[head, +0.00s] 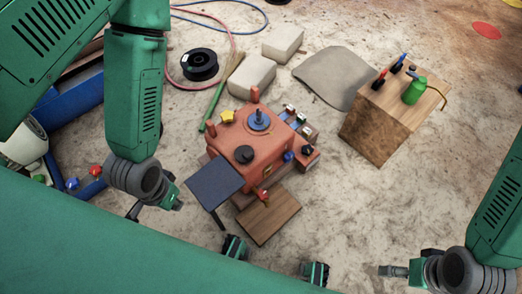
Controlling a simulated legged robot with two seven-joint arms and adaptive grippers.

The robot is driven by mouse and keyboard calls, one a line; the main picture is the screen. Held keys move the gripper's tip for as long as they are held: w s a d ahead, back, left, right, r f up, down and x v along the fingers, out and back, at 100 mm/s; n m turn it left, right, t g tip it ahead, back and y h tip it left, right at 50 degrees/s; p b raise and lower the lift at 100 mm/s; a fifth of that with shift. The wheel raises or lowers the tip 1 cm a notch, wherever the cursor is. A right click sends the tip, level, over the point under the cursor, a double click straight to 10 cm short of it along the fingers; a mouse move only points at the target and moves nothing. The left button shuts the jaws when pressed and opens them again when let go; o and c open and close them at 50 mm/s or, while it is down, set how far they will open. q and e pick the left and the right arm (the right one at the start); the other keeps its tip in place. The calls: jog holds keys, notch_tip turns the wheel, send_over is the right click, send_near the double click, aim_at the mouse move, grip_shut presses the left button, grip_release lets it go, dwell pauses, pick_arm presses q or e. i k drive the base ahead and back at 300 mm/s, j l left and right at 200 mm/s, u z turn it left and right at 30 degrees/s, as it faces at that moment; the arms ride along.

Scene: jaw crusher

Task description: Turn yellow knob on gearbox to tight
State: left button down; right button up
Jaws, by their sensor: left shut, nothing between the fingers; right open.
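The yellow star-shaped knob (227,117) sits at the back left of the orange-red gearbox (272,148), which stands on the ground in the middle of the head view. My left gripper (177,204) is shut and empty, low and left of the gearbox, apart from the knob. My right gripper (390,271) is at the lower right, well away from the gearbox; it is open, though its fingers show small. Nothing covers the knob. Any tightness marking is too small to read.
A blue disc with a post (259,120) and a black knob (244,154) are on the gearbox top. A dark panel (214,184) stands at its front left. A wooden box (378,136) with a green can (414,90) stands right. A green rod (214,105) lies behind the yellow knob.

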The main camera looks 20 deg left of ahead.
aim_at(227, 116)
jog(key=k+j+z, duration=0.2)
jog(key=j, duration=0.2)
jog(key=k+j+z, duration=0.25)
jog(key=j, duration=0.15)
jog(key=i+j+z, duration=0.15)
jog(key=j+z, duration=0.2)
jog(key=j, duration=0.4)
jog(key=j+z, duration=0.3)
jog(key=j, duration=0.45)
